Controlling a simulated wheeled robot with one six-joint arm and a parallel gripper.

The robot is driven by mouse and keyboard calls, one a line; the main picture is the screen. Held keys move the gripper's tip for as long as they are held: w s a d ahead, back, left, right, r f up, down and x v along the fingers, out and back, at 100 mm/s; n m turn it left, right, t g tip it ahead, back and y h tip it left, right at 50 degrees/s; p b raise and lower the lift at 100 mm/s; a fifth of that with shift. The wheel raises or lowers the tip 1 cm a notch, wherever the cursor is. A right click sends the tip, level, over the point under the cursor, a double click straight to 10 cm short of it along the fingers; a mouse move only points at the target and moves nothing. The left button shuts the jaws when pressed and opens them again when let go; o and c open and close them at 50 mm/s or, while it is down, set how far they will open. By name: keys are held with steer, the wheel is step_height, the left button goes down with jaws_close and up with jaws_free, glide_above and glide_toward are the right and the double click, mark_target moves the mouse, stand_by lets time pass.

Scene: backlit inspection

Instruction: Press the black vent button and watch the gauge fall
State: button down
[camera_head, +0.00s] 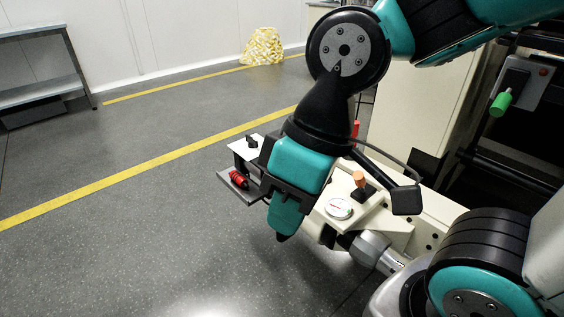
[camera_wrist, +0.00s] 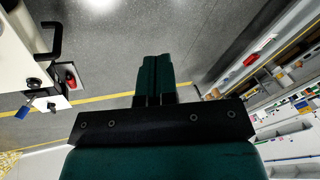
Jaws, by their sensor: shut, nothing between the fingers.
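The gauge (camera_head: 340,208) is a round white dial with coloured marks, on a cream machine (camera_head: 325,213). It is too small to read its needle. I cannot pick out the black vent button for certain; my arm and gripper hide part of the machine. My gripper (camera_head: 282,236) points down in the head view, left of the gauge and apart from it. In the wrist view its dark teal fingers (camera_wrist: 154,75) are together and empty, over floor, with the cream machine (camera_wrist: 18,55) off to the left.
An orange-topped lever (camera_head: 359,180) stands behind the gauge. A black knob (camera_head: 252,141) sits on a white plate, with a red part (camera_head: 238,179) on a grey ledge below. A black handle (camera_wrist: 52,40) juts from the machine.

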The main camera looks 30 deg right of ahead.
steer(key=w+d+f+n+t+y+p, duration=0.1)
steer(key=w+d+n+t+p, duration=0.2)
steer(key=w, duration=1.5)
steer(key=w+d+f+n+t+p, duration=0.1)
steer(key=w+d+f+t, duration=0.1)
steer(key=w+d+f, duration=0.2)
steer(key=w+d+f+n+t+h+p, duration=0.1)
steer(key=w+d+f+n+t, duration=0.1)
steer(key=w+d, duration=0.9)
step_height(320, 180, down, 3)
steer(key=shift+d+r+n+t+h, duration=0.1)
steer(key=shift+d+n+t+h, duration=0.2)
steer(key=shift+d+t, duration=0.3)
steer(key=shift+a, duration=0.1)
step_height(320, 180, down, 9)
steer(key=b, duration=0.6)
